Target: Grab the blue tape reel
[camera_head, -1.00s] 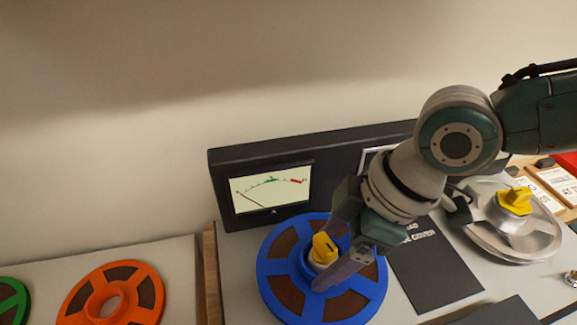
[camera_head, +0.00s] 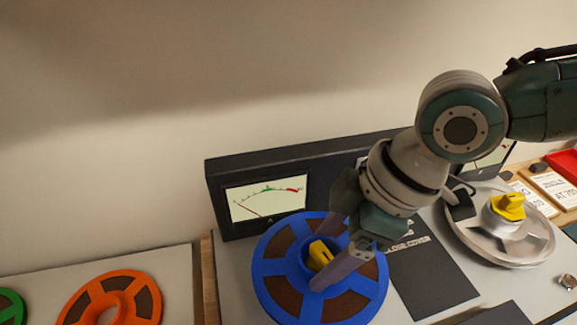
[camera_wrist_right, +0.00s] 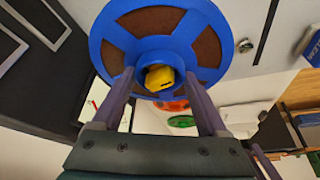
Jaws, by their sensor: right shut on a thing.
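The blue tape reel (camera_head: 275,283) has brown windows and sits level over the deck in front of the meter. A yellow knob (camera_head: 319,255) shows in its hub. My right gripper (camera_head: 322,261) comes from above right, with its two fingers shut on the reel at the hub, one on each side. The right wrist view shows the blue reel (camera_wrist_right: 205,28) between and beyond the fingers, with the yellow knob (camera_wrist_right: 160,78) in its centre. The fingers hide part of the reel's right side in the head view. My left gripper is out of view.
A meter panel (camera_head: 266,197) stands behind the reel. Orange (camera_head: 145,300) and green (camera_head: 10,304) reels lie at left.

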